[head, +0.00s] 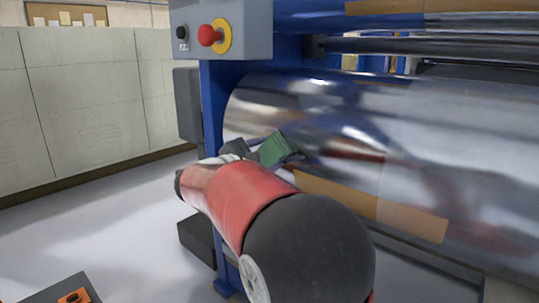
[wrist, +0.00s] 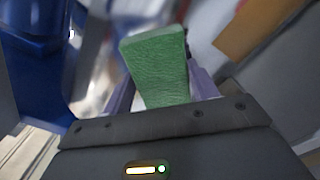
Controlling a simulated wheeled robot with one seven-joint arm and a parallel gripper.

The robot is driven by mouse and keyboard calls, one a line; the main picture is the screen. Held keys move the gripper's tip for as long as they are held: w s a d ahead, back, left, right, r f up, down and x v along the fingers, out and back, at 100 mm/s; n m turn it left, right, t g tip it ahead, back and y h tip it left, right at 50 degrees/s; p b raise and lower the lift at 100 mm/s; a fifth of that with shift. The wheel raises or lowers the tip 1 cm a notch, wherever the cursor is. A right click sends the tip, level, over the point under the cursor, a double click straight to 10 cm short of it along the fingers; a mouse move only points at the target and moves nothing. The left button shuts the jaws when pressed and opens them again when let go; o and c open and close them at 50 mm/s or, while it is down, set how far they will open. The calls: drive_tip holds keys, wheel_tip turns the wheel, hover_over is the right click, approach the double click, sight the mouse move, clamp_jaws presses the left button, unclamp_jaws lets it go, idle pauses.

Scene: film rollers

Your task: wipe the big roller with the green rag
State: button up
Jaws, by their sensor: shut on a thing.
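The big roller (head: 330,100) is a wide shiny metal cylinder that fills the right of the head view. The green rag (head: 275,149) shows at the end of my arm, in front of the roller's left lower part. In the wrist view the rag (wrist: 158,65) stands up between the fingers of my gripper (wrist: 155,88), which is shut on it. The rag appears close against the roller's surface, but I cannot tell whether it touches. My gripper is partly hidden behind my red arm in the head view.
A blue machine frame (head: 212,110) stands left of the roller, with a grey box (head: 222,30) bearing a red button (head: 208,35). A brown strip (head: 375,208) lies along the roller's lower front. Grey cabinets (head: 85,100) line the left wall. The floor (head: 100,225) between is mostly clear.

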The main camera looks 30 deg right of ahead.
drive_tip(key=shift+v, duration=3)
drive_tip(key=v, duration=0.3)
drive_tip(key=shift+d+r, duration=0.1)
drive_tip(key=shift+d, duration=0.05)
drive_tip(key=shift+r+p+x, duration=0.2)
drive_tip(key=shift+x, duration=0.8)
drive_tip(key=shift+r+p+x, duration=0.25)
drive_tip(key=shift+x, duration=0.8)
drive_tip(key=shift+r+p+x, duration=0.2)
drive_tip(key=shift+x, duration=0.8)
drive_tip(key=shift+d, duration=0.1)
drive_tip(key=shift+x, duration=1.25)
